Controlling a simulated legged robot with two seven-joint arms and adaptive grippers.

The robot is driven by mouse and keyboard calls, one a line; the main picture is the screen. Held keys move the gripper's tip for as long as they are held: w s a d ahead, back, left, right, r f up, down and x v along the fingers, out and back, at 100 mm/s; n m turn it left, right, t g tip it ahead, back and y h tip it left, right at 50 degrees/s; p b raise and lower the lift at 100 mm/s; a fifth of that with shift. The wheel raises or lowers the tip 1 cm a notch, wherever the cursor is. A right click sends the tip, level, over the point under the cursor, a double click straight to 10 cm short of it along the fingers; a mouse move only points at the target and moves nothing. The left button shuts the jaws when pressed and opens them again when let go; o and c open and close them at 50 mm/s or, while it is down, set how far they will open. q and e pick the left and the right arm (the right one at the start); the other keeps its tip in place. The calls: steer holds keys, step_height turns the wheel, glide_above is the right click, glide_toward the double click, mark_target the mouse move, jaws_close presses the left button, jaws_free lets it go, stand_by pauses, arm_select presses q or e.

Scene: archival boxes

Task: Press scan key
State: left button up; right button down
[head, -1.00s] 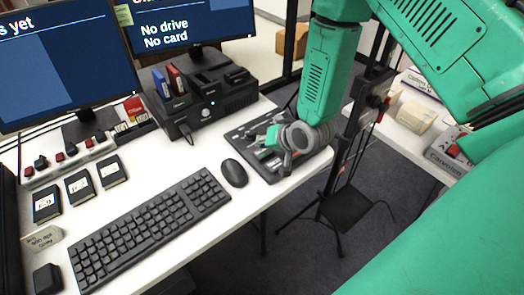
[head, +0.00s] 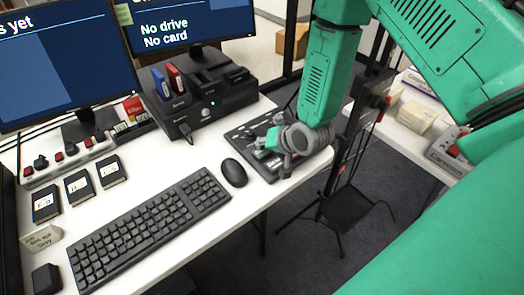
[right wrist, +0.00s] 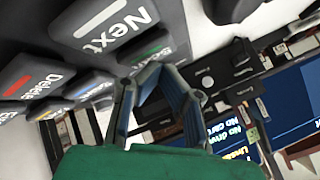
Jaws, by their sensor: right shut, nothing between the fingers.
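A dark key panel (head: 248,134) lies at the right end of the white desk in the head view, partly hidden by my right gripper (head: 272,146). In the right wrist view, large dark keys fill the upper left. My left gripper is not in view.
A black mouse (head: 234,172) and keyboard (head: 150,228) lie left of the panel. A black drive unit (head: 208,105) stands behind it, below a monitor (head: 180,24) reading "No drive, No card".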

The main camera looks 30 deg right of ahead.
steer(key=shift+f+b, duration=0.35)
steer(key=shift+f, duration=0.1)
stand_by(0.6)
steer(key=shift+r, duration=0.1)
steer(key=shift+r+p, duration=0.8)
steer(key=shift+p, duration=0.05)
step_height(320, 180, up, 5)
steer(key=p, duration=0.4)
steer(key=shift+r, duration=0.1)
stand_by(0.3)
stand_by(0.5)
